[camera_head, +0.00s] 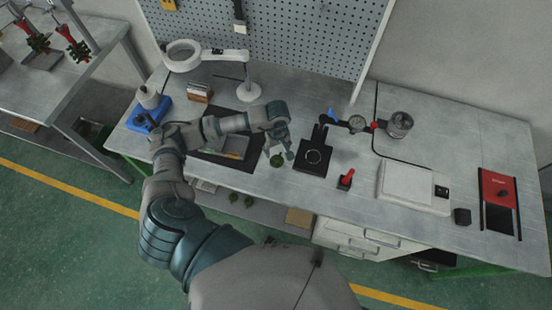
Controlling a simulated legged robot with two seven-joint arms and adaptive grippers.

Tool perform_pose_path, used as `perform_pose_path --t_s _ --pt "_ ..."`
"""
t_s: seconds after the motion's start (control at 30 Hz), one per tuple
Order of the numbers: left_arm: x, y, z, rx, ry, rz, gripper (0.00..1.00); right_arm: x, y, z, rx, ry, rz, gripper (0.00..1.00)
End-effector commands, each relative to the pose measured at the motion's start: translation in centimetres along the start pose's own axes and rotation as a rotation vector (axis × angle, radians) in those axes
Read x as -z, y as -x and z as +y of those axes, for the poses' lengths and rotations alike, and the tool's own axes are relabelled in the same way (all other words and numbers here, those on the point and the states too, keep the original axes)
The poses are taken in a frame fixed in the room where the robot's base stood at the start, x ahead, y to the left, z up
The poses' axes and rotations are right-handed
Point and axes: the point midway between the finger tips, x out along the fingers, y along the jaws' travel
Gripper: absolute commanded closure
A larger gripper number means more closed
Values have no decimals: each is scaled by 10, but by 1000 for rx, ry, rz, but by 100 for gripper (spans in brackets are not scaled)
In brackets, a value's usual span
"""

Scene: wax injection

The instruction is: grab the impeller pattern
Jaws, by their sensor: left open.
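The impeller pattern appears to be a small dark green piece (277,161) on the workbench, just left of a black square plate (314,158). My left gripper (278,153) is open directly above or around it, with its fingers to either side in the picture. I cannot tell whether the fingers touch the green piece. The gripper partly hides its upper side. My right gripper is not in view.
A magnifier lamp (249,92), a blue holder with a bottle (148,115) and a dark mat with a tray (237,146) are on the left. A red-handled tool (346,179) and a white device (407,187) stand on the right. Green pieces (248,201) lie on the lower shelf.

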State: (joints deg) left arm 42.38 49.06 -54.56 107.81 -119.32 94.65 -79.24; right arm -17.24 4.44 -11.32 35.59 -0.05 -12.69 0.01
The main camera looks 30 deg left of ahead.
Motion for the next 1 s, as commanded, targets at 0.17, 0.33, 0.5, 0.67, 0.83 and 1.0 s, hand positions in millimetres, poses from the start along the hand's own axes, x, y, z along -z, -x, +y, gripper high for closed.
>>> perform_pose_path --t_s 0.17,0.33,0.5,0.67,0.83,1.0 --pt "-2 -15 -2 3 1 -1 34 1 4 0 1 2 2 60" --pt "-2 -42 -4 2 0 0 34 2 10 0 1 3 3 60" --pt "0 -55 -5 -1 0 0 34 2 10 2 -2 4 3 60" --pt "1 -55 -5 -1 0 0 34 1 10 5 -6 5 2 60" --pt "1 -55 -5 -1 0 0 69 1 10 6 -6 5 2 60" --pt "1 -56 -6 1 0 -1 94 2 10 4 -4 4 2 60"
